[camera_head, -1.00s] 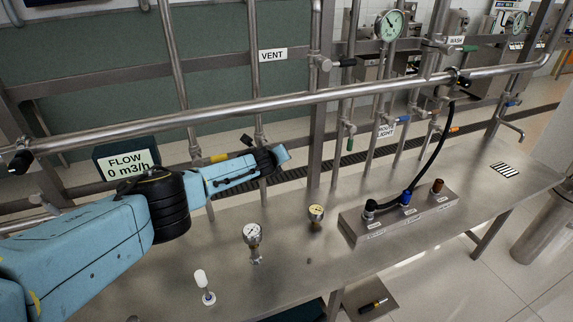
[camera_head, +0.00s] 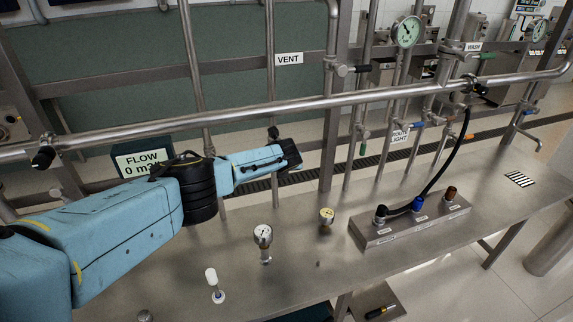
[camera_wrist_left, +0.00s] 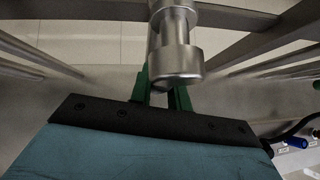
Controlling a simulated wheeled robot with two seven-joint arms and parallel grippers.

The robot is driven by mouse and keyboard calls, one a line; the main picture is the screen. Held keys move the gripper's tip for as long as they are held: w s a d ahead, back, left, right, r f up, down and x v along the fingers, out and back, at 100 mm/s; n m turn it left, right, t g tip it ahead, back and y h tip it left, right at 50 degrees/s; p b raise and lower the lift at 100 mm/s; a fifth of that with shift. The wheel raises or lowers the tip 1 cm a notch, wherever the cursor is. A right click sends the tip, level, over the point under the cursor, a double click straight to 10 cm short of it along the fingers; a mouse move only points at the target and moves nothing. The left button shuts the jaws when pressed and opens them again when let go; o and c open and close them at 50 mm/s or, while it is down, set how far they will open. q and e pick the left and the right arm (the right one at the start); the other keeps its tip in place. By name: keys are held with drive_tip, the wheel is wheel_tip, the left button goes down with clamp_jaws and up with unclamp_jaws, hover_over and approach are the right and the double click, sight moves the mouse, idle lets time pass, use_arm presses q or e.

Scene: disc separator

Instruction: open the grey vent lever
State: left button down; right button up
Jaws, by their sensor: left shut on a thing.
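The VENT label (camera_head: 289,58) hangs on the rail behind the long pipe. My left gripper (camera_head: 297,153) reaches in from the left to the vertical pipe (camera_head: 270,95) just left of the label. A small dark valve part (camera_head: 273,132) shows above the gripper at this pipe. In the left wrist view a metal valve fitting (camera_wrist_left: 175,55) stands in front of the green fingers (camera_wrist_left: 162,95). The fingers are shut on the grey vent lever, which is mostly hidden behind the fitting and fingers. My right gripper is not in view.
A long horizontal pipe (camera_head: 230,114) crosses above my forearm. The FLOW display (camera_head: 140,160) is behind the arm. Two small gauges (camera_head: 263,237) (camera_head: 327,215), a white-topped peg (camera_head: 212,278) and a metal block with a black hose (camera_head: 410,222) stand on the bench.

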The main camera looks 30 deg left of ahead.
use_arm(q)
drive_tip(key=shift+s+f, duration=0.1)
drive_tip(key=shift+f, duration=0.05)
drive_tip(key=c, duration=1.3)
unclamp_jaws()
drive_tip(key=shift+r, duration=0.2)
drive_tip(key=shift+s+d+r+p, duration=0.3)
drive_tip(key=shift+r+p, duration=0.15)
drive_tip(key=shift+p, duration=0.2)
drive_tip(key=shift+p+v, duration=1.5)
drive_tip(key=shift+v, duration=4.5)
drive_tip(key=shift+f, duration=0.1)
